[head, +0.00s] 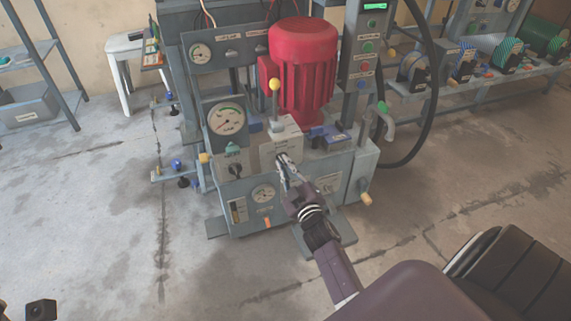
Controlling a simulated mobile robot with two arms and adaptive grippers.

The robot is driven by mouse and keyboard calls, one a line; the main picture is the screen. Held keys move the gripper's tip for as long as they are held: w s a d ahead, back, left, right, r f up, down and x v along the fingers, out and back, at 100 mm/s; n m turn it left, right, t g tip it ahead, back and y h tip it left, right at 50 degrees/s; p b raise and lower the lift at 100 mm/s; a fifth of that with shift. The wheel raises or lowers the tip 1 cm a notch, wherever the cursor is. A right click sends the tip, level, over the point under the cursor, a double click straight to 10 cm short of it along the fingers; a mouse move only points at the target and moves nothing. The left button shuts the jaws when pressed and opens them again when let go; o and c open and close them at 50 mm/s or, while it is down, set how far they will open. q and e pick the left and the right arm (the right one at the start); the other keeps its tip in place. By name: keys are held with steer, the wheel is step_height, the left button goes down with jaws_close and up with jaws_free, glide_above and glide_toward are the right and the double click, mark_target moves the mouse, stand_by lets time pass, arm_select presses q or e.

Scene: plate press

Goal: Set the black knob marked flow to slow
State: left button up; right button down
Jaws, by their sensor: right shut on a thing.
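My right gripper (282,160) reaches in from the lower right to the front panel of the grey press unit. Its fingers are shut on the black knob in front of a pale label plate (281,142). The fingers hide most of this knob, and I cannot tell its setting. The lettering on the plate is too small to read. A second black knob (236,170) sits to the left on the same front, apart from my gripper. My left gripper does not show clearly.
A red motor (302,75) stands behind the panel. A yellow-tipped lever (275,88) rises just above the gripper. A wooden-ended handle (366,198) sticks out at the right. The floor in front is largely clear.

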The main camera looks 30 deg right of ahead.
steer(key=shift+a+f+n, duration=0.1)
steer(key=shift+n, duration=0.5)
steer(key=c, duration=2)
jaws_free()
steer(key=shift+n, duration=0.3)
steer(key=shift+s, duration=0.1)
steer(key=v, duration=1.1)
steer(key=shift+s, duration=0.4)
steer(key=shift+a, duration=0.1)
